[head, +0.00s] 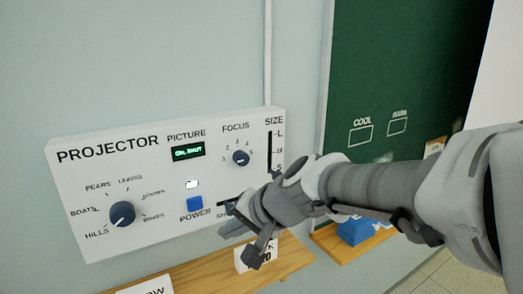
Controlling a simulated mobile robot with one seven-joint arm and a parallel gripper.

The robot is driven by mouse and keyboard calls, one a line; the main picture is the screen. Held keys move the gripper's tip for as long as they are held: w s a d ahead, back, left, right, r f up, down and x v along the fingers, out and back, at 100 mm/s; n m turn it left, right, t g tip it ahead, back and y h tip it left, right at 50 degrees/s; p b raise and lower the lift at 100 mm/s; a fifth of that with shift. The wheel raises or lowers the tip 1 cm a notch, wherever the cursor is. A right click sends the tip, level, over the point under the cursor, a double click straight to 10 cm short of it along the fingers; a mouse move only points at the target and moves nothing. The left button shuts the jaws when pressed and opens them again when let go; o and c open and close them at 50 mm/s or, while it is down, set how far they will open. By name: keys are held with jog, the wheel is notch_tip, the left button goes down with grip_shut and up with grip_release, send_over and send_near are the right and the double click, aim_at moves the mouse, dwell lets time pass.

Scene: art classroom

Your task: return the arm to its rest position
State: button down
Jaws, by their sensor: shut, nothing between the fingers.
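My arm reaches in from the right edge of the head view. My gripper (230,216) is shut and empty, in front of the lower right part of the white projector panel (82,178). I cannot tell whether it touches the panel. The panel has a blue power button (194,204) left of my gripper, with a lit white light (191,184) above it. A small display (188,152) shows green text starting with "ON". A picture dial (122,214) is at the left and a focus dial (241,158) at the upper right. My gripper hides the panel's lower right corner.
A wooden ledge (187,277) runs below the panel, with white cards (146,287) on it. A green chalkboard (375,70) with boxes marked COOL and WARM is behind my arm. A blue object (356,231) sits on another wooden ledge (330,245) below it.

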jog(key=s+d+n+h, duration=0.1)
jog(key=s+d+h, duration=0.2)
jog(key=s+d, duration=0.4)
jog(key=s+d+f+n+h, duration=0.1)
jog(key=s+d+h, duration=0.3)
jog(key=d, duration=1)
jog(key=s+n, duration=0.1)
jog(key=s, duration=0.2)
jog(key=shift+s+f, duration=0.25)
jog(key=shift+s, duration=0.05)
